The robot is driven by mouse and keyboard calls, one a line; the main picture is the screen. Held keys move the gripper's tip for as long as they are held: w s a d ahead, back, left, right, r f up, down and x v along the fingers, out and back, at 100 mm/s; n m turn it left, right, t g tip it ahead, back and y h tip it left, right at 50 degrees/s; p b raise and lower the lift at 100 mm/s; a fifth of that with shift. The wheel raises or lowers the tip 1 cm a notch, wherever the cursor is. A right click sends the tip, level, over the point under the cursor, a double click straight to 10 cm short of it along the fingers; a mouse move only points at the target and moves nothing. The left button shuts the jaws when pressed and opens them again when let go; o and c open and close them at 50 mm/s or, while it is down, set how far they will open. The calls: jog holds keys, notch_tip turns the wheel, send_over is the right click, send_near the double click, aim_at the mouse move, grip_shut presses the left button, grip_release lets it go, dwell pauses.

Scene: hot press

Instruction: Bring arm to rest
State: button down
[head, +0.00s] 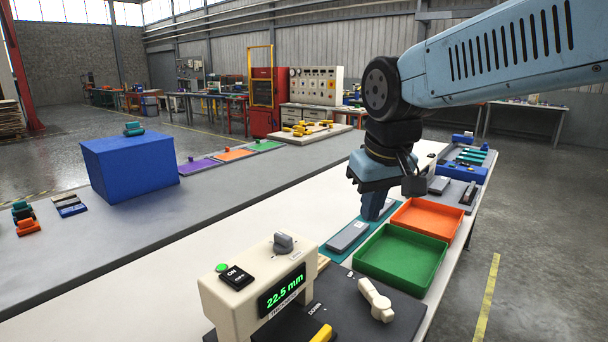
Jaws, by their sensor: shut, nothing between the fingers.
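My arm reaches in from the upper right in the head view, with its wrist pointing down. My gripper (373,212) is shut and empty, low over the table beside the orange tray. A grey block (347,237) lies on a teal mat (332,252) just left of and below the fingers. I cannot tell whether the fingertips touch the mat. A green tray (440,263) and an orange tray (452,232), both empty, stand to the right of the mat.
A thickness gauge (236,312) reading 22.5 mm stands at the front. A blue box (131,165) sits at left on the grey bench. Purple, orange and green mats lie behind it. A blue rack (463,171) with tools stands at the far right. The white table between is mostly clear.

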jog(key=s+d+f+m+t, duration=0.1)
jog(key=s+d+m, duration=0.1)
jog(key=d, duration=0.4)
jog(key=s+d+f+m+t, duration=0.1)
jog(key=s+d+m, duration=0.1)
jog(key=s+d, duration=0.2)
jog(key=shift+s+d+h, duration=0.3)
jog(key=shift+d, duration=0.75)
